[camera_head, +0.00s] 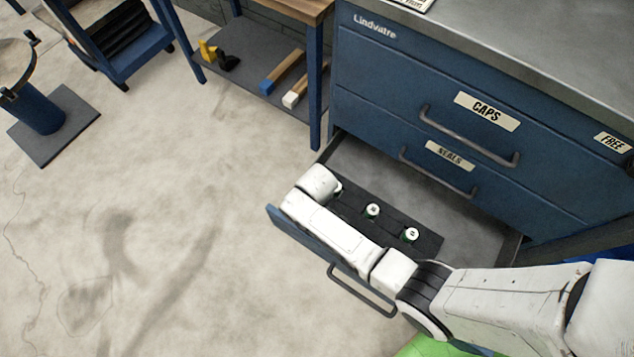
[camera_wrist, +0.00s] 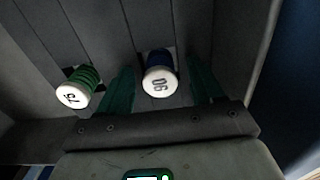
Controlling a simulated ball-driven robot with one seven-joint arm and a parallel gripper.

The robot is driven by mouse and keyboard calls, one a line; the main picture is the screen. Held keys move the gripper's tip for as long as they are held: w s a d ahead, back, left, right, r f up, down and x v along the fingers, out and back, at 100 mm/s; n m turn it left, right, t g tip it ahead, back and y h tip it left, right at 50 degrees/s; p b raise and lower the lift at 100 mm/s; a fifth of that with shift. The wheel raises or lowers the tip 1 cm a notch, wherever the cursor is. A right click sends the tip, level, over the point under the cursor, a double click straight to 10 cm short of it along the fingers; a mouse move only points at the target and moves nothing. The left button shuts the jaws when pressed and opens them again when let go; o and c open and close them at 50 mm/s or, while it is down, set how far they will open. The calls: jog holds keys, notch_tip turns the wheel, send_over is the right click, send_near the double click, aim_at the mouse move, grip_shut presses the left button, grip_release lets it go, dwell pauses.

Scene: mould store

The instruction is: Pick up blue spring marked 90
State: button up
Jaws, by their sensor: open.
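The blue spring (camera_wrist: 160,62) stands in a slot of the dark drawer insert in the wrist view. Its white end cap carries a 90 that appears upside down. My gripper (camera_wrist: 161,80) is open, with one green finger to the left of the spring and one to the right. The fingers look apart from it, though exact contact is hard to judge. In the head view my arm reaches over the open drawer (camera_head: 465,218) and hides the blue spring and the fingers.
A green spring (camera_wrist: 84,78) with a white marked cap stands close to the left finger. Two white-capped green springs (camera_head: 372,210) (camera_head: 411,234) show in the drawer insert. A drawer side wall (camera_wrist: 232,60) is near on the right.

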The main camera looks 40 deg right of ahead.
jog(key=c, duration=1.2)
jog(key=shift+o, duration=0.2)
